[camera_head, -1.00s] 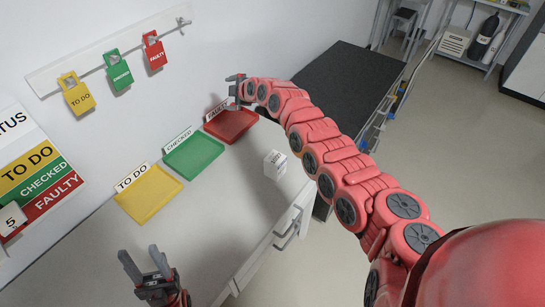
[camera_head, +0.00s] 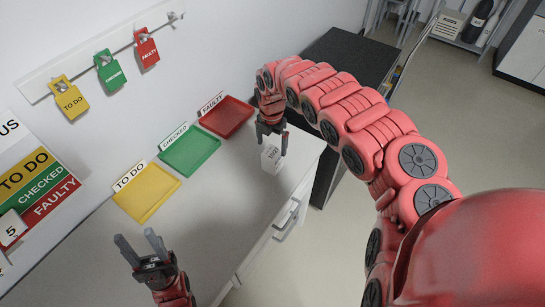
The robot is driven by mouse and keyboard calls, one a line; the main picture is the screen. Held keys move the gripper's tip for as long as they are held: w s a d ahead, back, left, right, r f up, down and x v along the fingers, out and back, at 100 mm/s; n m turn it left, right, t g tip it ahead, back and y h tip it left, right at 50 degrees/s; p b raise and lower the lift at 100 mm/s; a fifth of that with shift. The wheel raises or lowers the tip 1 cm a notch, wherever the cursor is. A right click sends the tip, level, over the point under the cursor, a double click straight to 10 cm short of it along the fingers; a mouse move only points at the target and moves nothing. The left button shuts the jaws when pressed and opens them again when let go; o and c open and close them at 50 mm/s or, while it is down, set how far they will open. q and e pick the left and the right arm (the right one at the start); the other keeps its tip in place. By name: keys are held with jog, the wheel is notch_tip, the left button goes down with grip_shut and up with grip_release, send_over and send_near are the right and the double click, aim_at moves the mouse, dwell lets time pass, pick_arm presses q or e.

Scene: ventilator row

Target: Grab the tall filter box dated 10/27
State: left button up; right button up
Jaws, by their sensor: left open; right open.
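A small white box (camera_head: 271,160) with dark print stands upright on the grey counter near its right end. The print is too small for me to read surely as a date. My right gripper (camera_head: 272,148) points down at the box, its open fingers at the box's upper part; I cannot tell whether they touch it. My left gripper (camera_head: 139,243) is open and empty over the counter's near left part, well away from the box.
Yellow TO DO (camera_head: 147,196), green CHECKED (camera_head: 191,156) and red FAULTY (camera_head: 229,118) trays lie empty along the wall. Matching tags hang on a wall rail (camera_head: 121,50). The counter (camera_head: 218,205) between the trays and the front edge is clear.

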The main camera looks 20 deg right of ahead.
aim_at(272, 152)
notch_tip(272, 152, down, 4)
jog(key=shift+r, duration=0.15)
jog(key=shift+f+p, duration=0.5)
jog(key=shift+p, duration=0.15)
notch_tip(272, 152, down, 3)
jog(key=shift+p, duration=0.4)
jog(key=shift+d+f, duration=0.15)
jog(key=shift+f, duration=0.45)
jog(key=c, duration=1.3)
